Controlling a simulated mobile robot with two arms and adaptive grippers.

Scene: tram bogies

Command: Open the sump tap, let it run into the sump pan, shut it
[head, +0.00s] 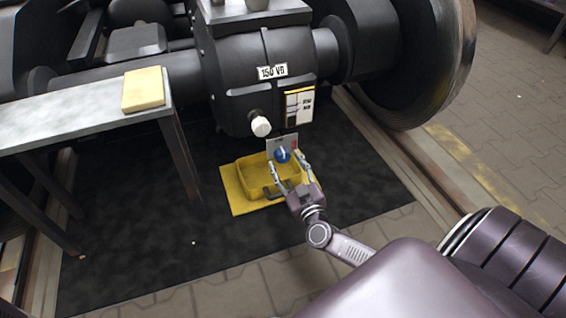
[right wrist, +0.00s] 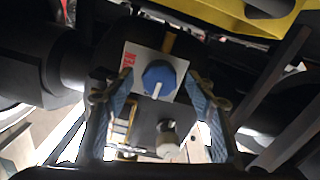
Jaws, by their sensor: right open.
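The sump tap is a blue round knob (head: 282,155) with a white pointer, in front of a pale plate (head: 275,144) under the gear case. In the right wrist view the knob (right wrist: 159,75) sits between my fingers, its white mark toward the bottom; red letters on the plate are partly hidden. My right gripper (head: 287,163) is open, its fingers either side of the knob, apparently apart from it. The yellow sump pan (head: 245,177) lies below the tap, partly hidden by the gripper. No stream is visible. My left gripper is not in view.
A white-capped plug (head: 261,126) and a labelled gauge plate (head: 299,105) are on the gear case (head: 240,70). A grey bench (head: 60,117) with a yellow block (head: 143,89) stands left. A wheel (head: 425,60) is at the right. The black mat (head: 130,240) is clear in front.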

